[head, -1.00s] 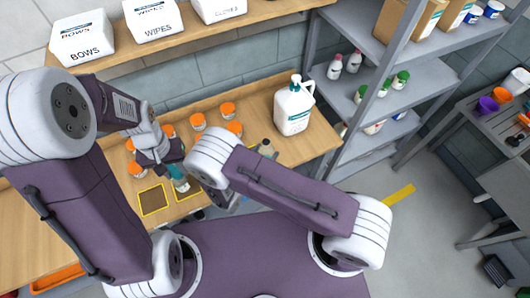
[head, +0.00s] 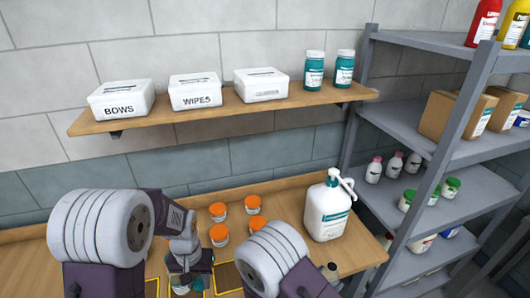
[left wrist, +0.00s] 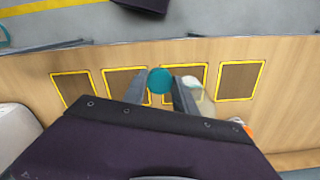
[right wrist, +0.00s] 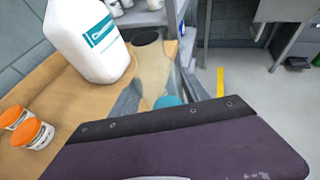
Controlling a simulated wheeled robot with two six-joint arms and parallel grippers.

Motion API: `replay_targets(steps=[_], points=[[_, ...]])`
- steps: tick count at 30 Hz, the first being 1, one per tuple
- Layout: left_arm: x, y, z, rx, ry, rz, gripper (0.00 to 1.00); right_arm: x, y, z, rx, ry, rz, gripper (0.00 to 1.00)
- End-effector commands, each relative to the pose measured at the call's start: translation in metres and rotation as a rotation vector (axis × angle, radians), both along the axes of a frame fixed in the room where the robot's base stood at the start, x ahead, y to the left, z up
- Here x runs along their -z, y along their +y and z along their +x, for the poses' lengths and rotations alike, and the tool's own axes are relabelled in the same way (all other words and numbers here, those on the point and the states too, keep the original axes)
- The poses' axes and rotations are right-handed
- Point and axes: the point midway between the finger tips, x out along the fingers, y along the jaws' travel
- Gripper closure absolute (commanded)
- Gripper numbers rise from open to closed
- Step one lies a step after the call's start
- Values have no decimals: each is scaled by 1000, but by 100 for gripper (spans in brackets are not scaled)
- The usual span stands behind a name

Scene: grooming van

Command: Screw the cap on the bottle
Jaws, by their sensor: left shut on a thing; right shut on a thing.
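My left gripper (left wrist: 160,82) is shut on a round teal piece (left wrist: 161,79), seen end-on between its fingertips. That teal piece also shows low in the head view (head: 185,280). In the head view my right forearm hides the right fingers. A pale object (left wrist: 197,92) shows beside one left fingertip, too blurred to name.
Yellow-edged dark mats (left wrist: 241,80) lie along the bench. Orange-lidded jars (head: 219,236) stand behind my arms. Two teal bottles (head: 314,70) sit on the wall shelf. A grey rack (head: 400,215) stands right.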

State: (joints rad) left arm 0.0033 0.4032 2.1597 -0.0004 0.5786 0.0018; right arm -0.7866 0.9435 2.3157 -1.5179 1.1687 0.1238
Motion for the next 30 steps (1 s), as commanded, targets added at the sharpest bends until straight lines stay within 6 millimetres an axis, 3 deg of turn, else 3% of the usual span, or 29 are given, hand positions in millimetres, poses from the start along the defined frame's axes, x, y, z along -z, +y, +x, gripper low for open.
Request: replay_targets(steps=[2,20,23,30], points=[[11,-1,2,4,0,0,100,7,-5,-2,12,-1,1,100],[9,-1,2,5,-1,0,100,2,-5,-3,9,-1,0,100],[9,-1,2,5,-1,0,100,-7,5,-4,-26,-2,2,100],[9,-1,2,5,-1,0,100,-52,52,-12,-205,-5,5,100]])
